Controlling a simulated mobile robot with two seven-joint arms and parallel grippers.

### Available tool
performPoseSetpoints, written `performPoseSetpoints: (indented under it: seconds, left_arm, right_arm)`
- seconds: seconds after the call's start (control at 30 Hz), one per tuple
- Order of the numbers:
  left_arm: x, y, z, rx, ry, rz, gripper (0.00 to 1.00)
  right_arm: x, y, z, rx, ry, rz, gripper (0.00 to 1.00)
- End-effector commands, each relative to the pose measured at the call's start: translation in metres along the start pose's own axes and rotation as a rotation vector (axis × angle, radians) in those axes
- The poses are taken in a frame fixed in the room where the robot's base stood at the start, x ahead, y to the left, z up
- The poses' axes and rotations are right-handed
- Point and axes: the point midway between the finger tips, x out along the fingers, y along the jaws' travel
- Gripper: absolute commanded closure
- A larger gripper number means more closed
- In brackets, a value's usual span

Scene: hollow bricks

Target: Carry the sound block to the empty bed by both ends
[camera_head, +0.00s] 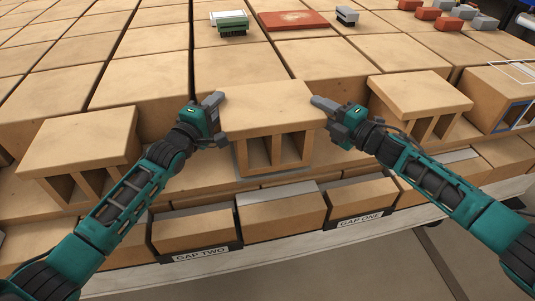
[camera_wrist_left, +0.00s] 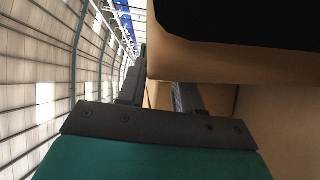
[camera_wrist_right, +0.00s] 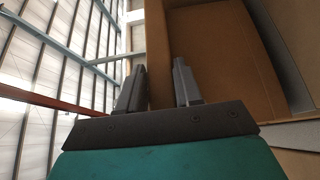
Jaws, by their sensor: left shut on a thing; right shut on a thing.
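A tan hollow block (camera_head: 265,103) with openings in its front face is in the middle of the head view. My left gripper (camera_head: 216,108) is shut on its left end, and my right gripper (camera_head: 332,112) is shut on its right end. The block looks level; a grey strip (camera_head: 242,168) shows around its foot, and I cannot tell whether the block touches it. In the left wrist view the block (camera_wrist_left: 215,65) lies against the fingers (camera_wrist_left: 160,95). In the right wrist view its wall (camera_wrist_right: 157,50) passes between the fingers (camera_wrist_right: 160,85). I cannot identify the empty bed.
Similar hollow blocks stand at left (camera_head: 85,140) and right (camera_head: 420,95). One at far right (camera_head: 500,95) bears white and blue outlines. Labels GAP TWO (camera_head: 201,255) and GAP ONE (camera_head: 360,218) mark the front edge. A brush (camera_head: 232,24) and red plate (camera_head: 293,20) lie behind.

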Motion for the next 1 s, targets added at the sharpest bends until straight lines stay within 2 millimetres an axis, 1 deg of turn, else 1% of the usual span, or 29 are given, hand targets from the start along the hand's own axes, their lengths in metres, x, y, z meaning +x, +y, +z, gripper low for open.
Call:
performPoseSetpoints:
  seconds: [0.03,0.3,0.33,0.57,0.87,1.0]
  left_arm:
    - [0.002,0.005,0.000,0.000,-0.001,0.021,1.00]
    - [0.002,-0.006,0.000,0.000,-0.001,0.021,1.00]
    - [0.000,-0.013,0.000,-0.001,0.001,0.001,0.63]
    - [0.000,-0.013,0.000,0.000,0.000,-0.001,0.41]
    - [-0.002,-0.013,0.000,0.000,0.000,-0.001,0.40]
    - [-0.014,-0.014,0.000,-0.002,0.001,-0.002,0.40]
  right_arm:
    - [0.002,0.004,0.001,-0.001,0.003,0.015,1.00]
    - [0.002,-0.007,0.001,-0.001,0.003,0.015,1.00]
    - [0.000,-0.013,0.000,0.001,-0.001,0.001,0.63]
    - [0.000,-0.013,0.000,0.000,-0.001,0.000,0.41]
    - [0.000,-0.013,0.000,0.000,0.000,0.000,0.40]
    - [0.000,-0.013,0.000,0.000,0.000,0.000,0.40]
